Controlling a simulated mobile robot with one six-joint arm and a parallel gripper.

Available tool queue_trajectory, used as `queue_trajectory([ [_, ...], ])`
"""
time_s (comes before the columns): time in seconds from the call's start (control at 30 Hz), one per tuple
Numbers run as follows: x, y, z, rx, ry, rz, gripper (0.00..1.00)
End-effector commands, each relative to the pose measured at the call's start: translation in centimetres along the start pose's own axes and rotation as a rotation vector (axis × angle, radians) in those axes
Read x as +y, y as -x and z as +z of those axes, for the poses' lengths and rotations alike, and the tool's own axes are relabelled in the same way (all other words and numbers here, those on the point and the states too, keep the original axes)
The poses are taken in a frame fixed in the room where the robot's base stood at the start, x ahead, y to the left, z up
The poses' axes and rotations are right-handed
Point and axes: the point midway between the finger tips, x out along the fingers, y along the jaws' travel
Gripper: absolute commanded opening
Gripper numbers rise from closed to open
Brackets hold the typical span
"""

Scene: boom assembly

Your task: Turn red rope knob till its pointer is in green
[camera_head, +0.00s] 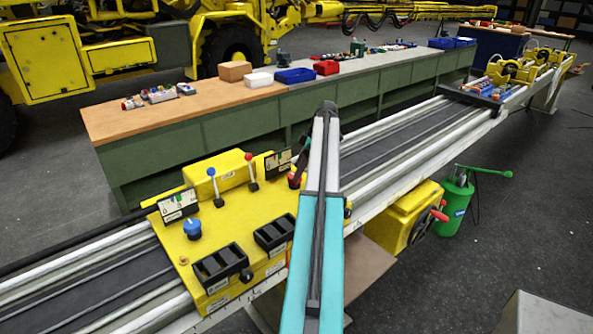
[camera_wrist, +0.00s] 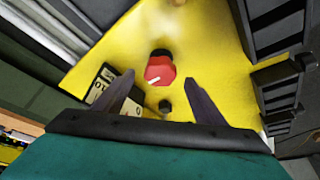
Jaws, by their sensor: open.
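The red knob (camera_wrist: 160,69) shows in the wrist view on the yellow panel (camera_wrist: 210,35), with a short white pointer mark toward its lower left. My gripper (camera_wrist: 160,88) is open, its two dark fingers apart and empty, one to each side below the knob in the picture. A pale label plate (camera_wrist: 104,88) lies left of the knob, partly hidden by the left finger; no green zone can be made out on it. In the head view a small red part (camera_head: 295,181) shows beside my arm, which hides much there; I cannot tell if it is this knob.
The yellow console (camera_head: 235,225) carries a blue knob (camera_head: 193,229), a blue-topped lever (camera_head: 214,185), a red-topped lever (camera_head: 251,172) and black slotted blocks (camera_head: 221,267). Black blocks also stand right of the knob in the wrist view (camera_wrist: 280,85). A long workbench (camera_head: 190,125) stands behind.

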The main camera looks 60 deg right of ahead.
Motion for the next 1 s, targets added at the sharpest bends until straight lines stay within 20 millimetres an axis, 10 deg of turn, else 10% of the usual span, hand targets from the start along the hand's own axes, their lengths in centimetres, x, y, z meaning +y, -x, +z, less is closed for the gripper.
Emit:
queue_trajectory([
  [0.63,0.0,-2.5,-0.1,0.0,0.001,0.0,0.65],
  [0.87,0.0,-2.5,-0.1,0.0,0.001,-0.001,0.26],
  [1.0,0.0,-2.5,-0.1,0.0,0.0,0.0,0.23],
])
